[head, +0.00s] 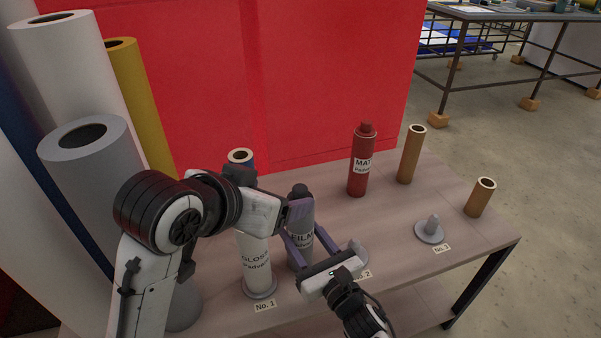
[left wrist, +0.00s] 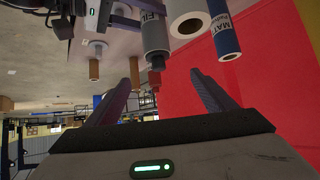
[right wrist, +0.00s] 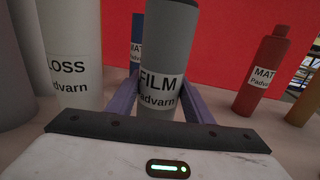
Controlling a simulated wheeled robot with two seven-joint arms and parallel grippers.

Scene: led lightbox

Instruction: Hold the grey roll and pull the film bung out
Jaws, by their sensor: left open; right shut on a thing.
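The grey film roll (head: 299,257) stands upright on the table, its label reading FILM. A dark grey bung (head: 300,190) shows at its top. My right gripper (head: 309,242) is shut on the roll from the front, one finger on each side. My left gripper (head: 296,208) is open near the roll's upper end. In the left wrist view, which looks upside down, the bung end (left wrist: 156,62) lies beyond the spread, empty fingers (left wrist: 170,85).
A white gloss roll (head: 255,258) stands close left of the film roll, with a blue roll (head: 241,156) behind. A red roll (head: 359,170), brown tubes (head: 411,154) and a grey-based peg (head: 430,232) stand to the right. Tall rolls (head: 88,165) stand at left.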

